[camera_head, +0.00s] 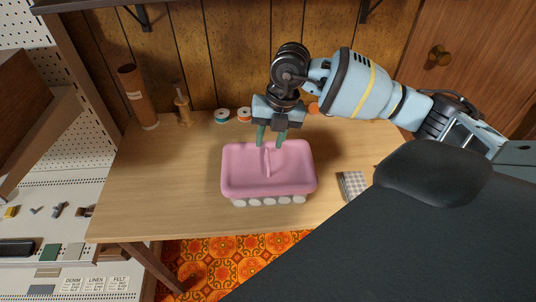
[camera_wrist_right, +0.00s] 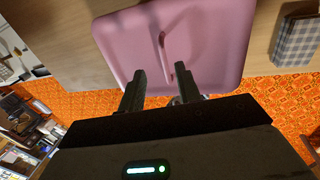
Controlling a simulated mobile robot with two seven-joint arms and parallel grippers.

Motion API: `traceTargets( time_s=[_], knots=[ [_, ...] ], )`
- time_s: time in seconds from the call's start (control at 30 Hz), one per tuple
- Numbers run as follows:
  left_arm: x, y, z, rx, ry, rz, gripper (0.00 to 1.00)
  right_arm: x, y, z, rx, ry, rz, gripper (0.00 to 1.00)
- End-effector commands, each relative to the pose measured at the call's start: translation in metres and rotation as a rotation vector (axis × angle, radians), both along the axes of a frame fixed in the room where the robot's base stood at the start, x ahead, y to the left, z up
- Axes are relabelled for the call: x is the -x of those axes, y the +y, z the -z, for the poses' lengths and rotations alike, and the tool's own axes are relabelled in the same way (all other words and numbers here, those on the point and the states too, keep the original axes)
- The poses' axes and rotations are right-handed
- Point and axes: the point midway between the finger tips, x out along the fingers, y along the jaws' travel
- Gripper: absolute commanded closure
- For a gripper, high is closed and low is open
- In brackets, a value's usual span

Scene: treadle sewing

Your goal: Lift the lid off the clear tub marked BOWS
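A pink lid (camera_head: 240,176) with a raised grip ridge (camera_head: 267,162) along its middle covers a tub on the wooden table. White rounded shapes (camera_head: 270,200) show under the lid's front edge; the tub walls and any BOWS marking cannot be made out. My right gripper (camera_head: 271,138) is open and empty at the lid's back edge, its fingers pointing toward the ridge. In the right wrist view the two fingers (camera_wrist_right: 160,90) stand apart, with the lid (camera_wrist_right: 215,45) and its ridge (camera_wrist_right: 167,58) beyond their tips. My left gripper is out of view.
A grey checked item (camera_head: 353,185) lies right of the tub. Thread spools (camera_head: 222,116), a wooden stand (camera_head: 183,106) and a brown tube (camera_head: 138,98) stand along the back. A pegboard with shelves (camera_head: 30,190) is at left. The table (camera_head: 160,185) is clear left of the tub.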

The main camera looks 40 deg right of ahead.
Motion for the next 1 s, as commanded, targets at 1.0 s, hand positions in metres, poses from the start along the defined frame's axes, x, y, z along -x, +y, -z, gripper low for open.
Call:
traceTargets(
  time_s=[1.0],
  knots=[
    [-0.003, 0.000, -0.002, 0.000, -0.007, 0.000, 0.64, -0.002, 0.003, 0.045, 0.000, 0.000, -0.001, 1.00]
  ],
)
